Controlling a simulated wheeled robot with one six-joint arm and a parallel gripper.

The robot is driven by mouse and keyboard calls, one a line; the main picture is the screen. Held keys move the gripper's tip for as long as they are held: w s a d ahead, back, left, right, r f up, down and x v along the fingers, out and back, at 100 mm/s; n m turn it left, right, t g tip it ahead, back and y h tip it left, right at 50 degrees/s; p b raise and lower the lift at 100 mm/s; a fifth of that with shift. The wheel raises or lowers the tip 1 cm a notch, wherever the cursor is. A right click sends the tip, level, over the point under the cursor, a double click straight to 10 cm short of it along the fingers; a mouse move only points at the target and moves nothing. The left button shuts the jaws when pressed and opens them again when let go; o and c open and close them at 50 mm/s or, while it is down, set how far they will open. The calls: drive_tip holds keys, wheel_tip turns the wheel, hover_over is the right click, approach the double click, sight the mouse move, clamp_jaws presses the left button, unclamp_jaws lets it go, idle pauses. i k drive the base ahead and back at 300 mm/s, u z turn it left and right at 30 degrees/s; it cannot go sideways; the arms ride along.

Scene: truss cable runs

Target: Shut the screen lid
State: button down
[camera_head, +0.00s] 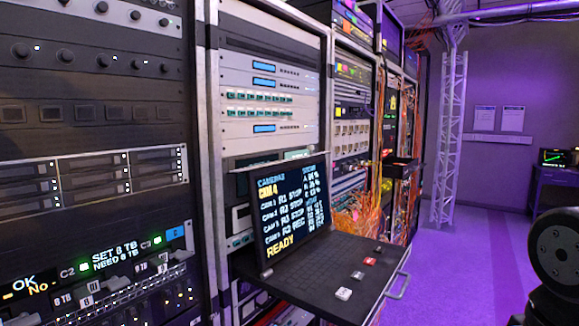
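The screen lid (292,212) stands raised at the back of a pulled-out black rack drawer (320,268). It is open and leans back a little. Its lit face shows rows of camera text and the word READY. The drawer has a keyboard area, a few small white and red keys near its right side, and a metal handle (399,285) on its front edge. A dark rounded part of my own arm shows at the lower right edge, apart from the drawer. My gripper is not in view.
Equipment racks (268,90) line the left side. Orange cables (362,212) hang behind the drawer, near another pulled-out shelf (402,168). A lattice truss (449,140) stands farther back. The purple floor (450,260) right of the drawer is clear. A desk with a monitor (555,157) is at the far right.

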sight(288, 198)
drive_tip(key=u, duration=0.65)
drive_tip(key=i, duration=1)
drive_tip(key=z, duration=0.85)
drive_tip(key=k, duration=0.6)
drive_tip(key=z, duration=0.95)
drive_tip(key=i, duration=1.05)
drive_tip(key=u, duration=0.5)
